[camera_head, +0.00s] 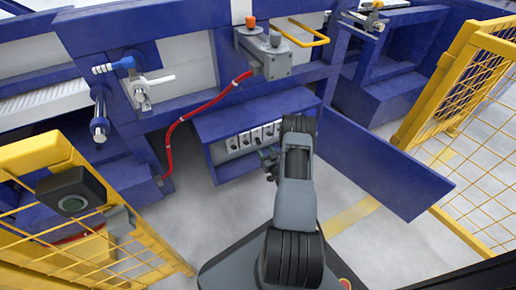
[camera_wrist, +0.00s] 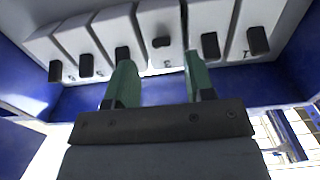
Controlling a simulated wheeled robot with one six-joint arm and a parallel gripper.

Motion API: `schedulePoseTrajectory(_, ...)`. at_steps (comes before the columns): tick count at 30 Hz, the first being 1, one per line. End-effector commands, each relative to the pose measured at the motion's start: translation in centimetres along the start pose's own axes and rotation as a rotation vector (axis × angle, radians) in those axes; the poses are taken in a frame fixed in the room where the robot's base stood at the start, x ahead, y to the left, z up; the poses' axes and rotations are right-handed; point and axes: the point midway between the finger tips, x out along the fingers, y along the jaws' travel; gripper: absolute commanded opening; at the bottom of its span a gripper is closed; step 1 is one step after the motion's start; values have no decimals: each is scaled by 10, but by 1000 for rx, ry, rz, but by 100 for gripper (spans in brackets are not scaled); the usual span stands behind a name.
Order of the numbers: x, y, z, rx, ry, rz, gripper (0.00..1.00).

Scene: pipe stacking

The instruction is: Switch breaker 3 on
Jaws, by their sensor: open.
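A row of several white breakers (camera_head: 246,138) with black levers sits in an open blue cabinet. In the wrist view the row runs across the top. One breaker (camera_wrist: 158,18), framed between my fingers, has a lever (camera_wrist: 161,42) that looks shorter and differently set from its neighbours' levers (camera_wrist: 210,45). The small labels are too blurred to read surely, so I cannot confirm which is breaker 3. My gripper (camera_wrist: 160,70) is open and empty, its green fingers apart just before the row. In the head view my gripper (camera_head: 268,160) is at the cabinet's right part, partly hidden by my arm.
The cabinet's blue door (camera_head: 375,165) stands open at the right. A red hose (camera_head: 195,108) hangs left of the cabinet from a grey box (camera_head: 268,58). Yellow mesh fences (camera_head: 470,90) stand on both sides. Bare floor shows below the cabinet.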

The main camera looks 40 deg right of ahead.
Motion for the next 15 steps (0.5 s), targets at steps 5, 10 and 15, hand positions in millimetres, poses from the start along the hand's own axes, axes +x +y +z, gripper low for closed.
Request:
schedulePoseTrajectory(5,30,-2,2,-1,2,-5,49)
schedulePoseTrajectory(10,47,-2,2,-1,0,-4,49)
schedulePoseTrajectory(15,54,-2,0,0,-1,-4,49)
